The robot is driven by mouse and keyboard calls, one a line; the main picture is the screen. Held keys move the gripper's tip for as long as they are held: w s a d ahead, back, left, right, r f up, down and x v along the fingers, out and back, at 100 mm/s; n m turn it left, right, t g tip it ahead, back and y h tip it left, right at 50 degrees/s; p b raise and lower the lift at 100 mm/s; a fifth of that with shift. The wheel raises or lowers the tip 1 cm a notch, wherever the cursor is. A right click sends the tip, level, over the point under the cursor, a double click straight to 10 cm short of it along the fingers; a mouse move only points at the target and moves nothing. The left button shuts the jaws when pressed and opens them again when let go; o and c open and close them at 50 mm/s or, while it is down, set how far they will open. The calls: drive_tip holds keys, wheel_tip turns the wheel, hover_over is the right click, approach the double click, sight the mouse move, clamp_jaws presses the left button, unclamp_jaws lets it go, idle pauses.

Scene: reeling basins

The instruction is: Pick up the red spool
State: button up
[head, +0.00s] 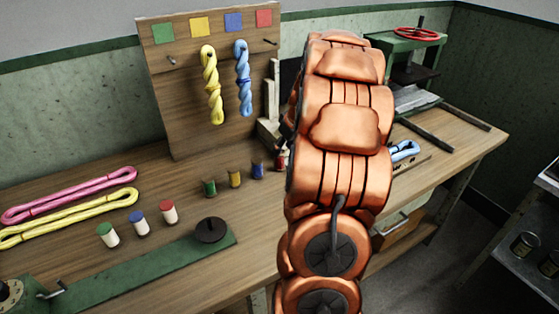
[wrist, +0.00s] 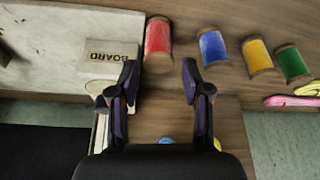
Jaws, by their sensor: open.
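The red spool (wrist: 158,40) stands on the wooden bench, seen from above in the wrist view, with brown wooden ends. In the head view only a sliver of the red spool (head: 281,161) shows beside my arm, which hides the rest. My gripper (wrist: 159,75) is open and empty in the wrist view. The spool lies just ahead of the gap between its fingertips, apart from both fingers. In the head view the gripper is hidden behind my copper-coloured arm.
Blue (wrist: 213,46), yellow (wrist: 257,55) and green (wrist: 292,63) spools stand in a row beside the red one. A pale block marked "BOARD" (wrist: 112,58) is close to the left finger. A peg board (head: 180,100) with yellow and blue skeins rises behind.

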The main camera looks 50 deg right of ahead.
sight(282, 154)
drive_tip(key=shift+p+x, duration=1.05)
drive_tip(key=shift+x, duration=2)
drive_tip(key=shift+s+f, duration=0.1)
drive_tip(key=shift+s, duration=0.1)
drive_tip(key=c, duration=0.9)
